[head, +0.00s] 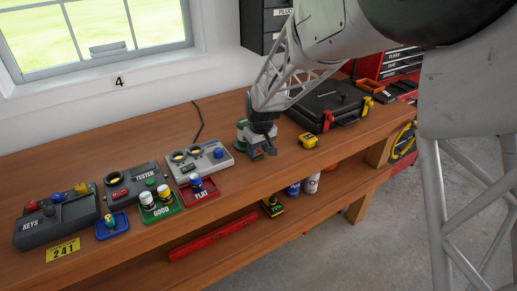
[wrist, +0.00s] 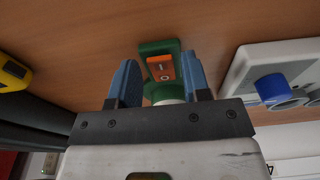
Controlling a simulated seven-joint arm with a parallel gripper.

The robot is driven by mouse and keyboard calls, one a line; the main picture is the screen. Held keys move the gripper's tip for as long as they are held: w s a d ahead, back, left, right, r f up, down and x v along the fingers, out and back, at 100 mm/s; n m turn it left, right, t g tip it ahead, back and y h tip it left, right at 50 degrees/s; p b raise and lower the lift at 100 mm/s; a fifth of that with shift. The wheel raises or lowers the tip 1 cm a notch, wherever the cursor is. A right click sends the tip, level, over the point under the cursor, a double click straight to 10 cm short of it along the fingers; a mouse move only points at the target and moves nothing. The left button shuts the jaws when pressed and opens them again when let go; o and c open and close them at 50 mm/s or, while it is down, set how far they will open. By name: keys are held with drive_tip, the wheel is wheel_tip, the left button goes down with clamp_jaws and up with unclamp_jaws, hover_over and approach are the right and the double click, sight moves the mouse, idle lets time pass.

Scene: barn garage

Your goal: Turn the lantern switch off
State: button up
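The lantern (wrist: 150,48) is green, with an orange rocker switch (wrist: 161,68) marked with a line and a circle. In the head view only part of the green lantern (head: 241,129) shows behind my gripper (head: 263,150). My gripper also shows in the wrist view (wrist: 160,62), with its two blue fingers spread apart. The switch appears between the fingers in that picture, and nothing is held. I cannot tell whether a fingertip touches the lantern. The lantern's lower part is hidden by my gripper, and which side of the switch is pressed is unclear.
A light grey device with a blue knob (head: 218,153) stands left of the lantern. A yellow tape measure (head: 308,140) and a black case (head: 333,104) are to its right. Red (head: 200,192) and green (head: 161,207) trays hold small items. The bench behind the lantern is mostly clear.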

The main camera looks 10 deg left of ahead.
drive_tip(key=shift+o, duration=0.6)
drive_tip(key=shift+r, duration=0.1)
wheel_tip(320, 180, up, 8)
drive_tip(key=shift+s+d+f, duration=0.2)
drive_tip(key=shift+s+d, duration=0.15)
drive_tip(key=shift+d, duration=0.1)
